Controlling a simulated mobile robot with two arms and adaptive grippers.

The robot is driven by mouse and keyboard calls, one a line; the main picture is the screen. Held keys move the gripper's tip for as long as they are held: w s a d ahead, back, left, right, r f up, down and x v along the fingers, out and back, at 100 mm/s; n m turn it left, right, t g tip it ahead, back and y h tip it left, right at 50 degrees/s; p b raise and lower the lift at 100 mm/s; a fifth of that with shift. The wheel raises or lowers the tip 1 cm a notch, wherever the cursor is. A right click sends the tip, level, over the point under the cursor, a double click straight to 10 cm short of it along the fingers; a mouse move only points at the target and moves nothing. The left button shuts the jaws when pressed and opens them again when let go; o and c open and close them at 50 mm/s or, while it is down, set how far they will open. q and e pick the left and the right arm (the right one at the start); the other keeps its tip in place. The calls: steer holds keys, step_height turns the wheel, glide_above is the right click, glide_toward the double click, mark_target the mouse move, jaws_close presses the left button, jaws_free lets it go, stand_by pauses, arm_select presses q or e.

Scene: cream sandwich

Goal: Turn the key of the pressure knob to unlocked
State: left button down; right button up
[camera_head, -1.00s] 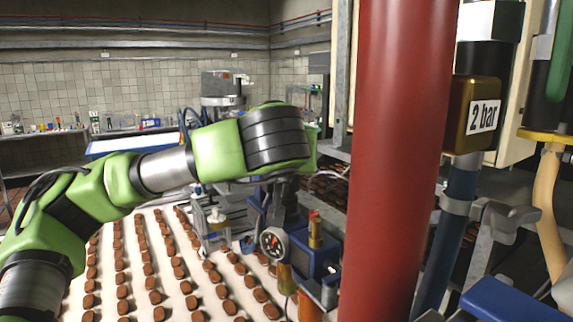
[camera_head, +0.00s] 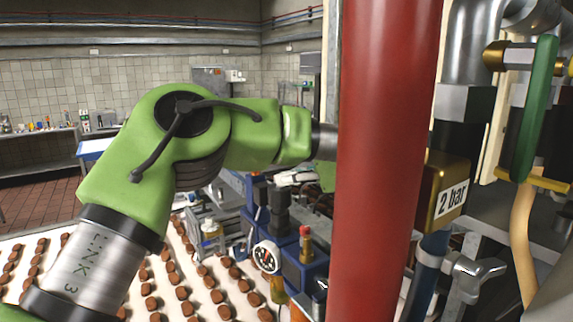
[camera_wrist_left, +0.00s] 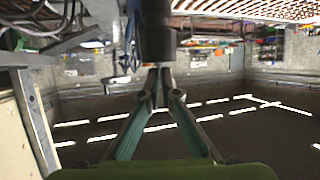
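In the left wrist view, which looks upside down, a dark cylinder that looks like this knob (camera_wrist_left: 156,38) hangs from the top edge. My left gripper (camera_head: 284,179) is partly hidden by the red pipe and points left at the knob's top. In the wrist view its fingertips (camera_wrist_left: 161,75) are close together at the cylinder's end. I cannot make out the key or tell whether the fingertips pinch it. My right gripper is not visible.
The thick red pipe (camera_head: 385,150) stands in front of my left forearm. A round gauge (camera_head: 267,257) and a red-topped brass fitting (camera_head: 305,243) sit beside the knob. A brass "2 bar" box (camera_head: 440,192) and more pipes crowd the right. Chocolate pieces lie on the conveyor (camera_head: 190,300).

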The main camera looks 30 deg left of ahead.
arm_select(q)
steer(key=shift+w+d+n+g+p, duration=0.1)
steer(key=shift+w+n+g+p, duration=0.15)
steer(key=shift+n+g, duration=0.6)
steer(key=shift+w+n+g+p, duration=0.15)
steer(key=shift+n+g+p, duration=0.15)
steer(key=shift+n+g, duration=0.5)
steer(key=shift+f+n+g, duration=0.1)
steer(key=shift+n+g, duration=0.15)
steer(key=shift+g, duration=0.3)
steer(key=c, duration=2.3)
jaws_free()
steer(key=shift+w, duration=0.1)
steer(key=shift+t, duration=0.4)
